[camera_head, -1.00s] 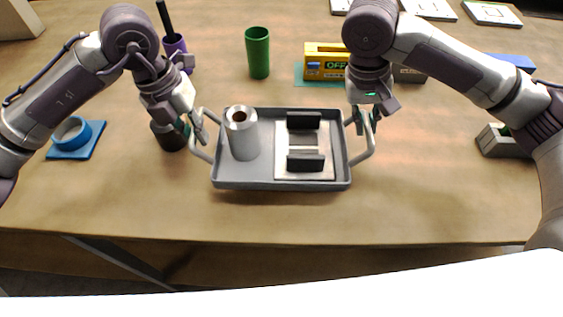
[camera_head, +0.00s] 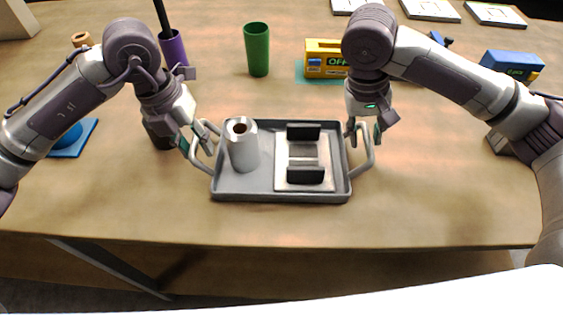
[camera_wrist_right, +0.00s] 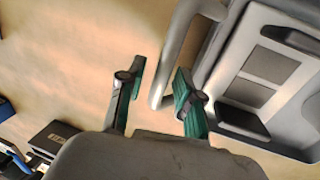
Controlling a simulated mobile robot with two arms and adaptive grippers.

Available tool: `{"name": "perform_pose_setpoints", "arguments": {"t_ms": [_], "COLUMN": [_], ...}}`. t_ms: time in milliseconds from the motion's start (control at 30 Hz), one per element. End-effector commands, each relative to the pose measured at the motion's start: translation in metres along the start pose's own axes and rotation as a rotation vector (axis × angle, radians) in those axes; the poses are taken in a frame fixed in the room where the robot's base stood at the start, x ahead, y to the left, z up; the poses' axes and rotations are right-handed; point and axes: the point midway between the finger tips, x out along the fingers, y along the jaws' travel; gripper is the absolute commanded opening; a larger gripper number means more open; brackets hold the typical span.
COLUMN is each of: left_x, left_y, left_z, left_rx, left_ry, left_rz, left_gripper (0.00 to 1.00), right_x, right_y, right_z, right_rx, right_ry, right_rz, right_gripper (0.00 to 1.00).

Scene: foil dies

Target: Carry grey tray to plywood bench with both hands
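The grey tray (camera_head: 262,197) rests level on the wood-topped bench (camera_head: 440,215), near its front edge. It carries a silver-grey cylinder (camera_head: 243,152) on the left and a pale plate with two black blocks (camera_head: 303,157) on the right. My left gripper (camera_head: 197,138) is at the tray's left handle, fingers spread. My right gripper (camera_head: 364,130) is at the right handle, fingers spread. In the right wrist view, the right gripper (camera_wrist_right: 160,85) is open, with the handle (camera_wrist_right: 176,50) between or just beyond its fingertips, apart from the left finger.
A green cup (camera_head: 257,50), a yellow box (camera_head: 324,58) on a teal mat and a purple cup (camera_head: 174,48) stand behind the tray. A blue box (camera_head: 512,65) stands at the back right. A dark object (camera_head: 158,136) is close to my left gripper.

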Motion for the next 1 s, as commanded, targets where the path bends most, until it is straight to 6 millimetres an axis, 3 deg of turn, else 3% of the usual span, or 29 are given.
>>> {"name": "perform_pose_setpoints", "arguments": {"t_ms": [367, 800, 1000], "left_x": [-0.008, -0.093, -0.116], "left_y": [0.0, 0.0, 0.0], "left_z": [0.001, 0.001, 0.0], "left_rx": [0.0, 0.001, -0.001], "left_ry": [-0.002, -0.004, -0.001], "left_rz": [0.0, 0.0, 0.0], "left_gripper": [0.38, 0.38, 0.38], "right_x": [0.0, 0.0, 0.0], "right_y": [0.0, 0.0, 0.0], "right_z": [0.0, 0.0, 0.0], "right_rx": [0.0, 0.0, 0.0], "right_ry": [0.0, 0.0, 0.0], "right_rz": [0.0, 0.0, 0.0], "right_gripper": [0.38, 0.38, 0.38]}}
